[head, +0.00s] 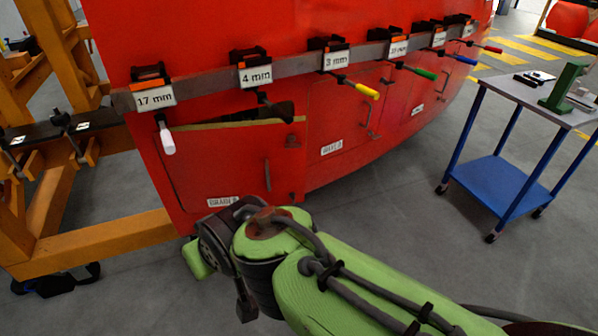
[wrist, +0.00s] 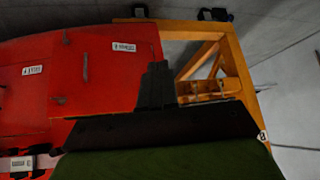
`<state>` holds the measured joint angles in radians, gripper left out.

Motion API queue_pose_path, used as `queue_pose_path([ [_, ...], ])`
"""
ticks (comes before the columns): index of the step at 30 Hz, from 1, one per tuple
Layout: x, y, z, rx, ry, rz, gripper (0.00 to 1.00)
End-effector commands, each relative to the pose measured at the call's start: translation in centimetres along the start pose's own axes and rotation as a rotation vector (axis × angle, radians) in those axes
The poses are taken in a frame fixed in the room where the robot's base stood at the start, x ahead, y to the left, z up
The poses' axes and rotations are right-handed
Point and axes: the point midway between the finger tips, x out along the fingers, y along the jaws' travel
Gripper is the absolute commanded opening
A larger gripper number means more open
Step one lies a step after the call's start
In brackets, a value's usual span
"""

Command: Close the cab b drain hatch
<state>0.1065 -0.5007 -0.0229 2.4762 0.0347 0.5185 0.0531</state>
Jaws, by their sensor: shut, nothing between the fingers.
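The drain hatch (head: 225,165) is the leftmost red panel low on the red nosecone, with a small white label that seems to read "DRAIN B" and a vertical handle (head: 267,175). Its pale top edge stands out from the body, with a dark gap behind it, so it looks ajar. The wrist view shows the same hatch (wrist: 115,75) upside down, partly hidden by my gripper. My gripper (wrist: 157,85) is shut and empty, a dark shape in front of the hatch's edge. In the head view my wrist is low, in front of the hatch; the fingertips cannot be made out.
A grey rail (head: 205,86) with labelled tools crosses above the hatch; a white-handled tool (head: 166,138) hangs over its upper left. Orange framing (head: 100,240) stands at left. A second hatch (head: 345,115) is to the right. A blue-legged cart (head: 500,185) stands farther right, with clear floor between.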

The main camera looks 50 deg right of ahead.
Motion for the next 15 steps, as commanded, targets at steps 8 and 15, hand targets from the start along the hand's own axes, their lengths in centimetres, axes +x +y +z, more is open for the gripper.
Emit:
queue_pose_path([
  [8, 7.3, 6.5, -6.2, 0.187, 0.187, 0.147, 0.00],
  [15, 15.9, 19.5, -8.7, 0.328, 0.489, 0.385, 0.00],
])
